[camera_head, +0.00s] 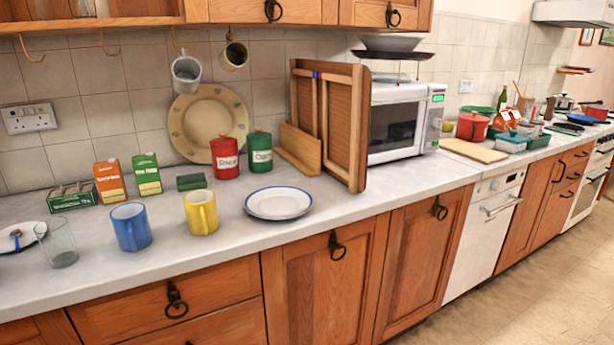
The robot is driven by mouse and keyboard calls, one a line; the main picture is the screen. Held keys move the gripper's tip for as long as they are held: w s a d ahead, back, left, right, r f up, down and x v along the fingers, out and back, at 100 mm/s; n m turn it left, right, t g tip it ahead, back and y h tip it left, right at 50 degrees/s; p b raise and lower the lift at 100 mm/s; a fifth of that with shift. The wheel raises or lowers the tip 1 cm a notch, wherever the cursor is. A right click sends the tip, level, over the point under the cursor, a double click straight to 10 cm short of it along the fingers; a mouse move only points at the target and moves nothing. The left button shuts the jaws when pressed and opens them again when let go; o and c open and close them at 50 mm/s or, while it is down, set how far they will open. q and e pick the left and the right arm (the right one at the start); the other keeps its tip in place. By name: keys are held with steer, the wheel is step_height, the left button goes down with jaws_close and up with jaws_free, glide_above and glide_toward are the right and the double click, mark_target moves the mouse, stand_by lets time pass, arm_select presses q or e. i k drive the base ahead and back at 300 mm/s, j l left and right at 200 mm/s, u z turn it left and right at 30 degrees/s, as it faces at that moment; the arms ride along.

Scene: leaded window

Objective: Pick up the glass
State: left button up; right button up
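A clear, empty-looking drinking glass (57,244) stands upright on the grey countertop at the far left, near the front edge. It is beside a small white plate (30,236) with a blue-handled utensil, and its rim overlaps the plate in the picture. A blue mug (130,227) stands to its right, apart from it. Neither of my grippers shows in the head view.
A yellow mug (201,212) and a white plate (278,203) are further right on the countertop (250,238). Cartons (109,182) and a green box (72,196) stand behind the glass. Mugs hang above from hooks. The counter's front strip is clear.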

mark_target(55, 236)
steer(key=u, duration=1.4)
steer(key=l, duration=0.1)
steer(key=i+z, duration=0.05)
